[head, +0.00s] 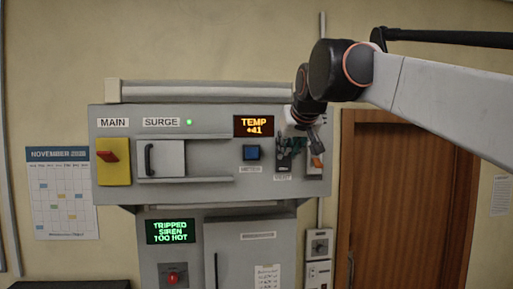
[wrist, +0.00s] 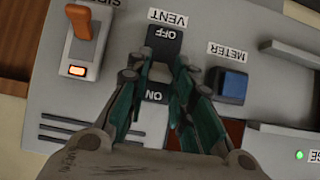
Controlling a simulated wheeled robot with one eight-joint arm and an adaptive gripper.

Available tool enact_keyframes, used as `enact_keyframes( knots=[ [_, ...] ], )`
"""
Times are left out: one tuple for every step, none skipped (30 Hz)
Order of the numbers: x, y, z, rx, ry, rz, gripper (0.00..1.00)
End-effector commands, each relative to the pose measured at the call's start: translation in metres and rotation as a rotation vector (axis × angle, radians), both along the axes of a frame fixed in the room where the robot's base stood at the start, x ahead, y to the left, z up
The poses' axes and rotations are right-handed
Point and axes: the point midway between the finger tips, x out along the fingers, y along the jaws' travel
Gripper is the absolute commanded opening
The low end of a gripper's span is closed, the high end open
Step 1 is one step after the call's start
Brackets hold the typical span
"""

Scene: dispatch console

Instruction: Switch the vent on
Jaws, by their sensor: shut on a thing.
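The vent switch (wrist: 164,40) is a dark piece marked OFF, with a light ON mark (wrist: 155,96) farther down the wrist picture. Its VENT label (wrist: 167,18) appears upside down. My gripper (wrist: 160,68) has its green fingers on either side of the switch, shut on it, hiding part of its middle. In the head view my gripper (head: 289,143) is at the right part of the console and largely covers the switch. The fingers hide whether the switch is tilted.
An orange siren lever (wrist: 89,28) with a lit orange lamp and a blue METER button (wrist: 232,86) flank the switch closely. A display (head: 171,231) reads TRIPPED SIREN TOO HOT; another (head: 254,125) reads TEMP +41. A red MAIN handle (head: 108,156) is far left.

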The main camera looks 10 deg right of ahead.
Motion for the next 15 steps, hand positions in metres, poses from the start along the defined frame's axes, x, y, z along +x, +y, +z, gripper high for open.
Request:
enact_keyframes(
  knots=[
    [0.0002, 0.0, 0.0003, 0.0, -0.001, 0.0, 0.0],
    [0.0002, 0.0, 0.0003, 0.0, -0.001, 0.0, 0.0],
    [0.0002, 0.0, 0.0003, 0.0, -0.001, 0.0, 0.0],
    [0.0002, 0.0, 0.0003, 0.0, -0.001, 0.0, 0.0],
    [0.0002, 0.0, 0.0003, 0.0, -0.001, 0.0, 0.0],
    [0.0003, 0.0, 0.0004, 0.0, -0.002, 0.0, 0.0],
    [0.0003, 0.0, 0.0004, 0.0, -0.002, 0.0, 0.26],
    [0.0003, 0.0, 0.0004, 0.0, -0.002, 0.0, 0.33],
    [0.0003, 0.0, 0.0004, 0.0, -0.002, 0.0, 0.42],
    [0.0003, 0.0, 0.0004, 0.0, -0.002, 0.0, 0.42],
    [0.0003, 0.0, 0.0004, 0.0, -0.002, 0.0, 0.42],
    [0.0002, 0.0, 0.0003, 0.0, -0.002, 0.0, 0.42],
    [0.0002, 0.0, 0.0003, 0.0, -0.002, 0.0, 0.42],
    [0.0002, 0.0, 0.0003, 0.0, -0.002, 0.0, 0.42],
    [0.0002, 0.0, 0.0002, 0.0, -0.002, 0.0, 0.42]
  ],
)
